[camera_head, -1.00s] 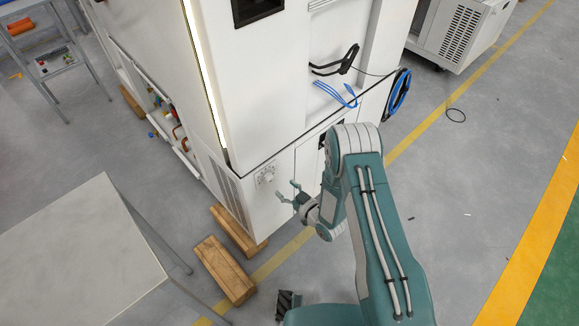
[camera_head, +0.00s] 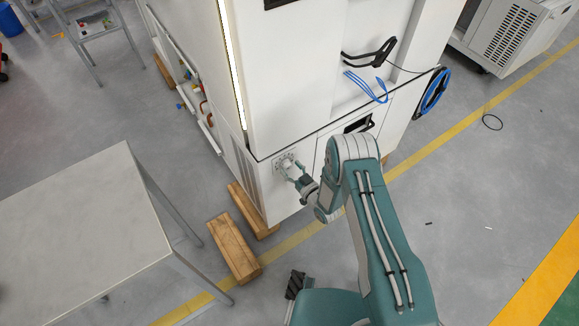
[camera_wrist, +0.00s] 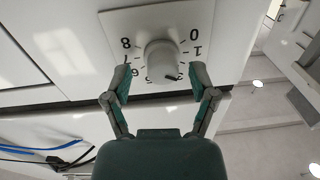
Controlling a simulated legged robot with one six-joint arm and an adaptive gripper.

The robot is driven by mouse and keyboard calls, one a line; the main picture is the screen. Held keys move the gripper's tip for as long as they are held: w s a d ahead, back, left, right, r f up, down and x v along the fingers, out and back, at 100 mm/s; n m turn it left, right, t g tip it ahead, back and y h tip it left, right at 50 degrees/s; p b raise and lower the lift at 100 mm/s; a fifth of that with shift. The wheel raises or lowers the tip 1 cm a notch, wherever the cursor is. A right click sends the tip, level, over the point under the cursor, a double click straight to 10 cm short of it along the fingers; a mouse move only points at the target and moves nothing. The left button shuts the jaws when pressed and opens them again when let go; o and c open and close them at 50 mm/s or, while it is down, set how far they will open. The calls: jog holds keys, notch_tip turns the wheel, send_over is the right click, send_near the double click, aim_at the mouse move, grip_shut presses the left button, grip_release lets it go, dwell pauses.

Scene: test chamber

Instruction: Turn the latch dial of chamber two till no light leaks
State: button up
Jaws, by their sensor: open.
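The latch dial (camera_wrist: 161,58) is a pale round knob on a square white plate (camera_wrist: 112,22) with printed numbers around it. It also shows in the head view (camera_head: 285,162), small, low on the white chamber's front. A dark mark on the knob's edge lies on the side towards my gripper. My gripper (camera_wrist: 160,77) is open, with one finger on each side of the knob in the wrist view. I cannot tell whether the fingertips touch it. A bright light strip (camera_head: 232,65) runs down the chamber's edge.
A grey table (camera_head: 85,215) stands at the left. Wooden blocks (camera_head: 234,248) lie on the floor by the chamber's base. A blue cable coil (camera_head: 433,91) hangs at its right side. Blue straps and a black cable hang from the chamber's front. Floor at the right is mostly clear.

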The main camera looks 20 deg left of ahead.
jog(key=shift+w+a, duration=0.25)
jog(key=shift+a, duration=0.4)
jog(key=shift+d, duration=0.15)
grip_shut()
jog(key=shift+w+r+m, duration=0.1)
jog(key=shift+m, duration=2)
grip_release()
jog(key=shift+a, duration=0.2)
